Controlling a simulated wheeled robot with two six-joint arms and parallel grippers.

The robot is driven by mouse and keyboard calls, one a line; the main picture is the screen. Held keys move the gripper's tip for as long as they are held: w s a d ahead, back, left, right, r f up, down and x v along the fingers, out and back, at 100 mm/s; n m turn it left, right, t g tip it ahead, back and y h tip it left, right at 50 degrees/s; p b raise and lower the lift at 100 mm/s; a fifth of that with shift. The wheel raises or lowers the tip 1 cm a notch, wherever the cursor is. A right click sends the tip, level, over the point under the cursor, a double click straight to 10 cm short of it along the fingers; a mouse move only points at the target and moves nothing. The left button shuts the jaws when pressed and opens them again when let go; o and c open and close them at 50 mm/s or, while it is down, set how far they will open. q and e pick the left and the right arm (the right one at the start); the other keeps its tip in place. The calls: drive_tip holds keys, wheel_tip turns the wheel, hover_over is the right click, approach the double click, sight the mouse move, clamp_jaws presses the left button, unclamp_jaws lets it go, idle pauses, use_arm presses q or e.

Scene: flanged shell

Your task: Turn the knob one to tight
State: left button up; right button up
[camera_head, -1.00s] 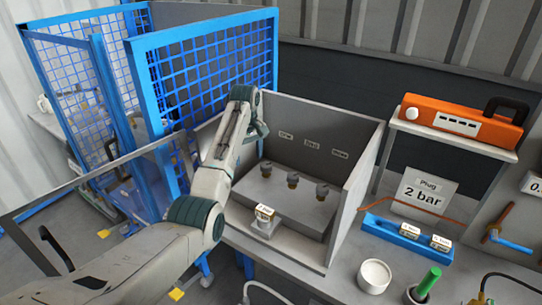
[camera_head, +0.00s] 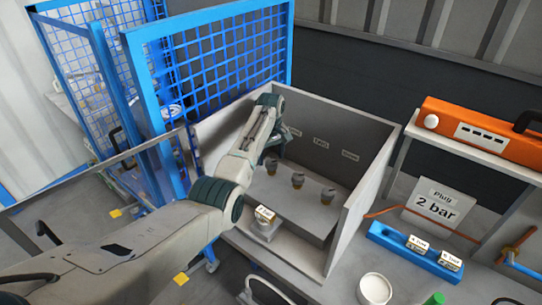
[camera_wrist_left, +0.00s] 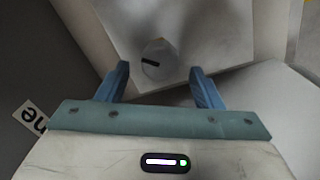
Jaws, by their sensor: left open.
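Three grey knobs stand in a row on a ledge inside an open grey box. The leftmost knob (camera_head: 271,166) is closest to my left gripper (camera_head: 270,152), which hangs just above and behind it. In the left wrist view a pale round knob (camera_wrist_left: 158,58) with a short black mark lies just beyond the fingertips, between their lines. The two blue fingers (camera_wrist_left: 159,70) are apart and hold nothing. Whether the fingers touch the knob cannot be told. My right gripper is out of view.
The box walls (camera_head: 365,200) rise close around the knobs. A small labelled block (camera_head: 264,222) stands in front. A blue rail (camera_head: 400,250), a white cup (camera_head: 374,289) and an orange case (camera_head: 475,130) are at the right. A blue mesh fence (camera_head: 205,80) stands behind left.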

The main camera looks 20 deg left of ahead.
use_arm(q)
drive_tip(key=shift+f, duration=1)
drive_tip(key=shift+c, duration=0.2)
drive_tip(key=c, duration=0.9)
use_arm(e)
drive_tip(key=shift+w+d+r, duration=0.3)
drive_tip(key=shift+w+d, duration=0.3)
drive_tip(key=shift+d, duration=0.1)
